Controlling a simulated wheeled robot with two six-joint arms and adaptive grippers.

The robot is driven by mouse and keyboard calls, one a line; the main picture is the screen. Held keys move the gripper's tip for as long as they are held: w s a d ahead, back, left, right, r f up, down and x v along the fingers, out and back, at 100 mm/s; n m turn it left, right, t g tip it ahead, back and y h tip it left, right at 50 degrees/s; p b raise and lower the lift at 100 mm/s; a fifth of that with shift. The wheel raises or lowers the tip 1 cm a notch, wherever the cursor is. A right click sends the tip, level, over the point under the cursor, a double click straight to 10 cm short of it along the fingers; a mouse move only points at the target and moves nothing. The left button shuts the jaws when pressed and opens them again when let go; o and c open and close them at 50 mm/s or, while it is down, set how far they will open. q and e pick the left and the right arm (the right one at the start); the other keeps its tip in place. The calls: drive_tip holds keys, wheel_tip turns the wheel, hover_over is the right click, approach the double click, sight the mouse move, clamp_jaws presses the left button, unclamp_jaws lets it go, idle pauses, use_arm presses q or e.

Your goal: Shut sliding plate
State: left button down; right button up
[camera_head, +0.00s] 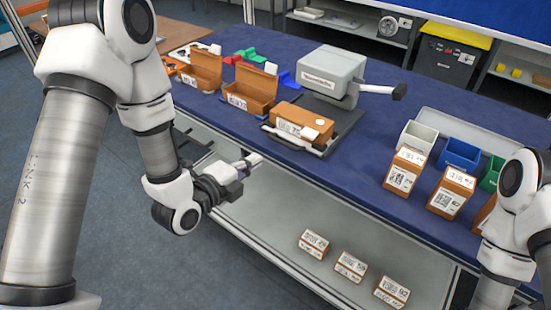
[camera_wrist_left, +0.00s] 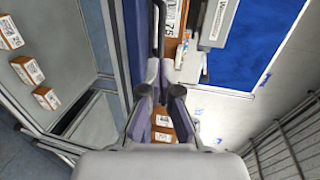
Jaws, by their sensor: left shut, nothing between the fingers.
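The sliding plate (camera_head: 328,146) is drawn out in front of the grey machine (camera_head: 331,74). An orange-brown labelled box (camera_head: 302,124) rests on it. A dark bar handle (camera_head: 290,145) runs along the plate's front edge; it also shows in the left wrist view (camera_wrist_left: 161,28), beside the box's label. My left gripper (camera_head: 254,159) is shut and empty, in front of the table edge and near the handle. In the left wrist view its fingertips (camera_wrist_left: 160,70) point toward the handle; I cannot tell whether they touch it. My right gripper is out of view; only its arm shows.
Open orange boxes (camera_head: 249,90) stand left of the machine. White, blue (camera_head: 458,154) and green bins with labelled boxes (camera_head: 404,170) stand at the right. Several labelled boxes (camera_head: 350,267) lie on the lower shelf (camera_head: 270,215). The blue tabletop (camera_head: 360,165) between plate and bins is clear.

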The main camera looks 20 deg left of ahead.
sight(281, 143)
use_arm(q)
drive_tip(key=p+x, duration=0.3)
drive_tip(key=x, duration=0.4)
drive_tip(key=shift+w+d, duration=0.2)
drive_tip(key=shift+w, duration=0.2)
drive_tip(key=shift+w+d+f, duration=0.1)
drive_tip(key=shift+w+d, duration=0.05)
drive_tip(key=shift+w, duration=0.2)
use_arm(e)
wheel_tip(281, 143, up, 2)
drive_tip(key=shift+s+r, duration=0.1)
